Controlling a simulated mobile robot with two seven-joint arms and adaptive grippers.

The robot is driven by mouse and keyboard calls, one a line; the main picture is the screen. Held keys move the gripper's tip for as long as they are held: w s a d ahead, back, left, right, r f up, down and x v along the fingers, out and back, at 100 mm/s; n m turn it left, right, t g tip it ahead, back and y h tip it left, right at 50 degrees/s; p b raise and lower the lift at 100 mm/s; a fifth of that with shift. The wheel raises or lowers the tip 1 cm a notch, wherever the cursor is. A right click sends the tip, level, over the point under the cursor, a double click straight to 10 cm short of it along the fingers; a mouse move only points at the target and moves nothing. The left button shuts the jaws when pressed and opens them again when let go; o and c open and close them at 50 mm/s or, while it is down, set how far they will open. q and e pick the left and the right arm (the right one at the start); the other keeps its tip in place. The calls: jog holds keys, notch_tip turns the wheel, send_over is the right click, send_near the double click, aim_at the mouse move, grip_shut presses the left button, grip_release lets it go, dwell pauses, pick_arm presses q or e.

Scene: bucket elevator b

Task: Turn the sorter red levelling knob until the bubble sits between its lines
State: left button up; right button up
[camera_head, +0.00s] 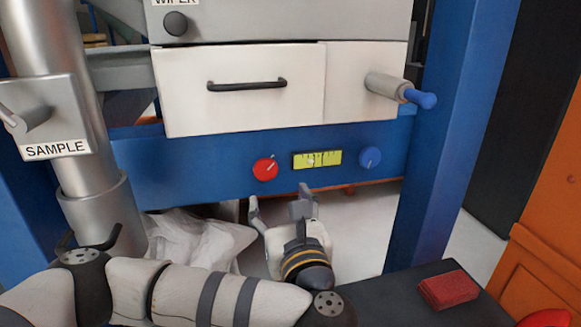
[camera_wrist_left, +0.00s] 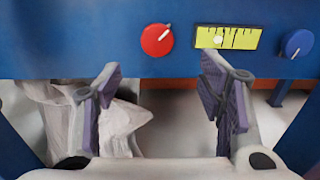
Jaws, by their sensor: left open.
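The red levelling knob (camera_head: 265,169) is on the blue beam under the white sorter drawer. Its pale pointer mark tilts up to the right; the knob also shows in the left wrist view (camera_wrist_left: 157,40). The yellow-green level vial (camera_head: 333,158) is just right of it. In the left wrist view, its pale bubble (camera_wrist_left: 218,40) lies left of the vial's middle among several dark lines; I cannot tell which pair frames it. My left gripper (camera_head: 279,200) is open and empty, its fingers just below the knob and vial, apart from both. My right gripper is out of view.
A blue knob (camera_head: 370,158) is right of the vial. Above are a drawer with a black handle (camera_head: 247,85) and a blue-tipped grey handle (camera_head: 400,89). A SAMPLE pipe (camera_head: 105,200) stands left, a blue post (camera_head: 445,140) right. A red block (camera_head: 449,289) lies front right.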

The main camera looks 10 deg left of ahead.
aim_at(266, 171)
pick_arm(q)
jog(key=x, duration=1.1)
jog(key=shift+a, duration=0.3)
jog(key=c, duration=1.1)
